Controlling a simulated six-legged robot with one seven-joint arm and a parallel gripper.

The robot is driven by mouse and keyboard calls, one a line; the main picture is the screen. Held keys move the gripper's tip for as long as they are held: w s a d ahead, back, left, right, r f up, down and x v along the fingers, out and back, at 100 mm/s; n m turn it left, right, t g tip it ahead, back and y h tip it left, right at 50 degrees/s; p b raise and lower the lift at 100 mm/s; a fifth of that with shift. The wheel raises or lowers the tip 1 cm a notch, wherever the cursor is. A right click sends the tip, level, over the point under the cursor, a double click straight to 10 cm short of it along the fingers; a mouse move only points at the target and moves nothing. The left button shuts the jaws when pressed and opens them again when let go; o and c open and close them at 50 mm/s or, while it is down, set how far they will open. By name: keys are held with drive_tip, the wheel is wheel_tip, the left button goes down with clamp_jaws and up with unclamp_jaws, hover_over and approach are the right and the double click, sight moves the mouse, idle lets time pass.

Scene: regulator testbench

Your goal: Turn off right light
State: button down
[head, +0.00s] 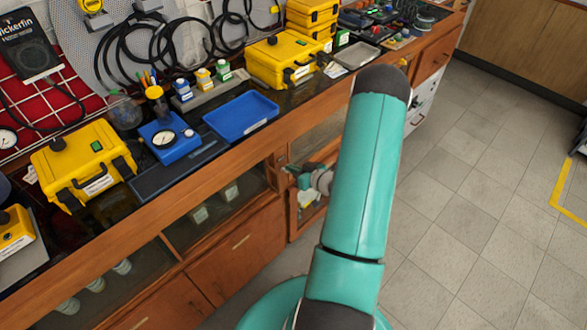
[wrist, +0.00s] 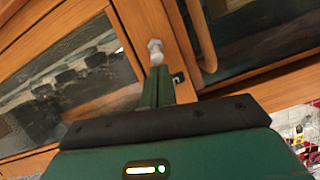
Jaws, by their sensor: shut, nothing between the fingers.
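No light and no light switch can be made out in either view. In the wrist view my green gripper (wrist: 159,76) is shut and empty, its two fingers side by side. Just beyond the fingertips is a small pale knob-like piece (wrist: 155,50) against the wooden cabinet frame (wrist: 147,22). I cannot tell whether the fingers touch it. In the head view my teal arm reaches across the middle and hides part of the bench front.
The wooden bench (head: 240,242) has glass-fronted cabinets below. On top are a yellow case (head: 82,165), another yellow case (head: 282,58), a blue tray (head: 241,115) and a blue gauge box (head: 170,138).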

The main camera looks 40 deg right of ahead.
drive_tip(key=shift+s+f, duration=0.1)
drive_tip(key=f+t, duration=0.1)
drive_tip(key=t, duration=0.1)
drive_tip(key=s+f+t, duration=0.1)
drive_tip(key=t, duration=0.1)
drive_tip(key=shift+f, duration=0.2)
drive_tip(key=shift+r, duration=0.15)
idle(0.4)
drive_tip(key=shift+r, duration=0.1)
